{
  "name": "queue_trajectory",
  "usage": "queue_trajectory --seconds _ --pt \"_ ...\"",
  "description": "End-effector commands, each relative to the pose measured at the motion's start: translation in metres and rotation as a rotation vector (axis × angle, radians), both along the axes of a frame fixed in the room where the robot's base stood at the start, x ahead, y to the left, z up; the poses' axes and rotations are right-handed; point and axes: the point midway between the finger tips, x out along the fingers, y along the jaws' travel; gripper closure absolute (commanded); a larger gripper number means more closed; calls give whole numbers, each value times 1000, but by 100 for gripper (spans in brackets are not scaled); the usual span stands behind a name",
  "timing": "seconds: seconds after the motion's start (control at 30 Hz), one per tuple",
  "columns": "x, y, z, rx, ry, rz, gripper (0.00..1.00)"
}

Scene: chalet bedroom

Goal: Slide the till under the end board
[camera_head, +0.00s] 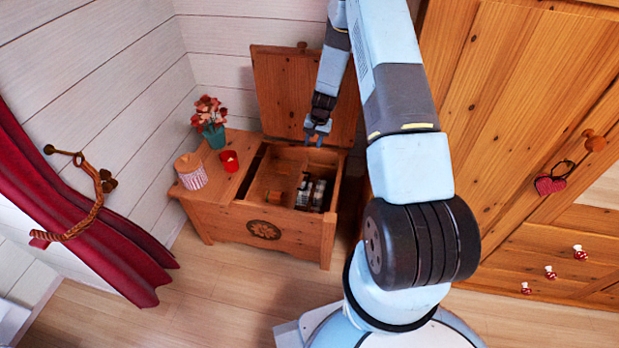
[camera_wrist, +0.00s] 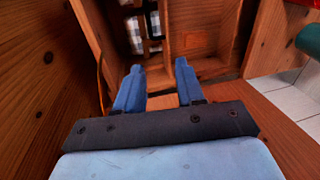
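The wooden chest (camera_head: 238,220) stands in the corner with its hinged lid (camera_head: 283,95) raised. The till (camera_head: 277,179), a shallow light-wood tray, sits inside the opening, left of some checked items. It also shows in the wrist view (camera_wrist: 180,42), above and right of my fingers. The end board (camera_head: 222,184) is the fixed top section at the chest's left; a dark gap shows between it and the till. My gripper (camera_head: 318,133) is over the back of the opening near the lid. In the wrist view its two blue fingers (camera_wrist: 158,82) are apart with nothing between them.
On the end board stand a teal vase of flowers (camera_head: 213,137), a red candle cup (camera_head: 229,161) and a striped jar (camera_head: 191,171). Checked items (camera_head: 311,193) fill the chest's right side. A wooden wardrobe (camera_head: 500,120) is at right, a red curtain (camera_head: 75,210) at left.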

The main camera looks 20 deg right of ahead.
Motion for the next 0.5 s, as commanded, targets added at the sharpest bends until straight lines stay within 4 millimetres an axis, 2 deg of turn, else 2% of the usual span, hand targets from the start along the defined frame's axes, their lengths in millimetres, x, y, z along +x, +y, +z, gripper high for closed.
queue_trajectory --seconds 0.03,0.2,0.5 --pt "-3 -1 -20 4 13 -12 62" --pt "-8 -4 -58 6 31 -36 62" --pt "-10 -3 -82 6 38 -47 62"
